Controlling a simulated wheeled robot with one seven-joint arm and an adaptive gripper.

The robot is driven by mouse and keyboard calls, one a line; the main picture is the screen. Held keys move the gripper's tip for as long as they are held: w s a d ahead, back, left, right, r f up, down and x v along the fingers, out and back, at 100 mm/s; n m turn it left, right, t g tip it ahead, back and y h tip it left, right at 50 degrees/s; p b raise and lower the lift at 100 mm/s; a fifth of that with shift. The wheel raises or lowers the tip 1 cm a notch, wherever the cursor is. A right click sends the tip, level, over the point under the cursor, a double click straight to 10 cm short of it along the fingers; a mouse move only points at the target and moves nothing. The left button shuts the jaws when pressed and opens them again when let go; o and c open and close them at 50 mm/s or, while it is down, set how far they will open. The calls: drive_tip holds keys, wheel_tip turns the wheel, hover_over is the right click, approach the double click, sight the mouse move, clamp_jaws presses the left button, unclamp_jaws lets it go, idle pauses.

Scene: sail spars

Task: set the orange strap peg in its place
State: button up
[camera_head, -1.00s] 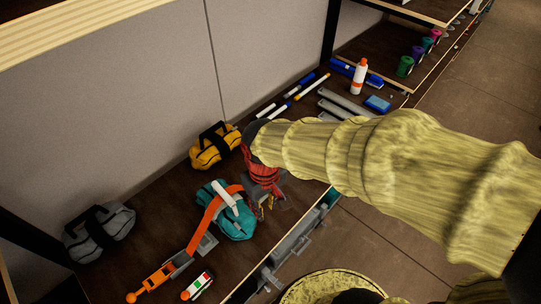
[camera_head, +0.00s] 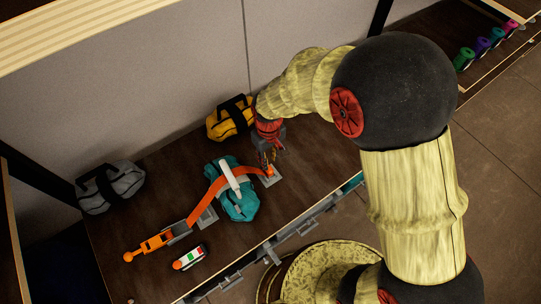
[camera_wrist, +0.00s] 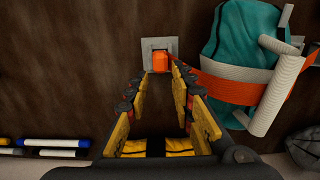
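The orange strap peg (camera_wrist: 160,62) is at the grey square socket plate (camera_wrist: 147,43) in the wrist view, over or in its opening; how deep it sits I cannot tell. In the head view the peg (camera_head: 269,171) shows small beside the plate (camera_head: 272,181). The orange strap (camera_wrist: 240,91) runs from it across the teal bag (camera_wrist: 239,38) and a white rod (camera_wrist: 274,91). My gripper (camera_wrist: 161,76) is open, its two fingers apart with the peg between or just beyond the tips, not visibly touching it. In the head view my gripper (camera_head: 268,158) is above the plate.
A yellow bag (camera_head: 229,118) and a grey bag (camera_head: 110,188) lie along the back wall. An orange buckle piece (camera_head: 150,246) and a small white, red and green item (camera_head: 190,257) lie at the front left. Marker pens (camera_wrist: 55,143) lie near the wall.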

sight(269, 172)
wheel_tip(269, 172, down, 7)
drive_tip(key=b, duration=0.4)
drive_tip(key=shift+r, duration=0.1)
clamp_jaws()
drive_tip(key=shift+r, duration=0.2)
drive_tip(key=shift+r+p, duration=1.45)
drive_tip(key=shift+r, duration=0.4)
